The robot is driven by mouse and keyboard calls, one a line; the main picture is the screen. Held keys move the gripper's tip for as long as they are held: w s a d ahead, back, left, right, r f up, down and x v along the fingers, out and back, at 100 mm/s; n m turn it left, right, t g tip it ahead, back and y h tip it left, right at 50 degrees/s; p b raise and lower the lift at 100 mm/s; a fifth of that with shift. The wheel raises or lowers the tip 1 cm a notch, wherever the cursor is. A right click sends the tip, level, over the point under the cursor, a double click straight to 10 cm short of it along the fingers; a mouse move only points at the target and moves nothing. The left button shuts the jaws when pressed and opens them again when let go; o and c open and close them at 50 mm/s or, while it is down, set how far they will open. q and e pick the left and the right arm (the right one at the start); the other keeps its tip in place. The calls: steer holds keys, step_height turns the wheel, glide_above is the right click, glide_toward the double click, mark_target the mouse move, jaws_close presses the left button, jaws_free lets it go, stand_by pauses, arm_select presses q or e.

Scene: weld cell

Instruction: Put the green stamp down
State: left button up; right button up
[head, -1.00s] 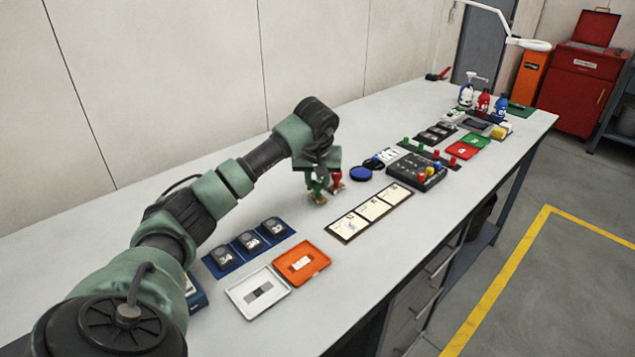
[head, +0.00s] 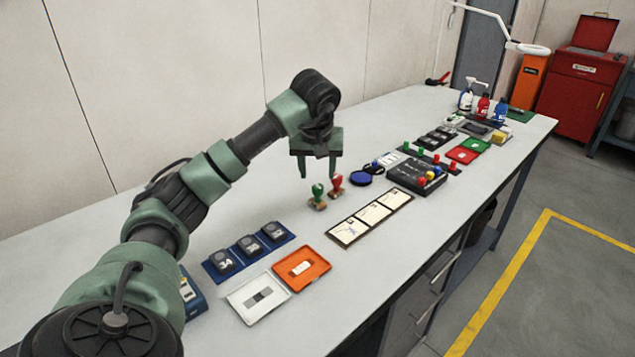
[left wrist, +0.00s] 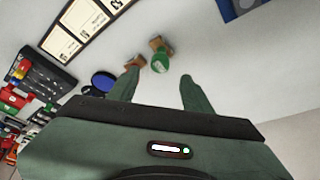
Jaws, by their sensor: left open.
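The green stamp (head: 317,196) stands upright on the bench, its wooden base on the surface. A red stamp (head: 335,183) stands close beside it, to its right. My left gripper (head: 318,174) is open and empty above the two stamps, with its fingers pointing down and clear of the green knob. In the left wrist view the green stamp (left wrist: 160,62) shows beyond the gap between my open fingertips (left wrist: 157,84). There the red stamp's wooden base (left wrist: 134,62) shows, and its handle is mostly hidden. My right gripper is not in view.
Three cards in a dark strip (head: 371,214) lie right of the stamps. A round blue pad (head: 352,177) is behind them. Bare bench surrounds the stamps on the left.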

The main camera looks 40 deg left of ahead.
arm_select(q)
steer(key=shift+v, duration=2.2)
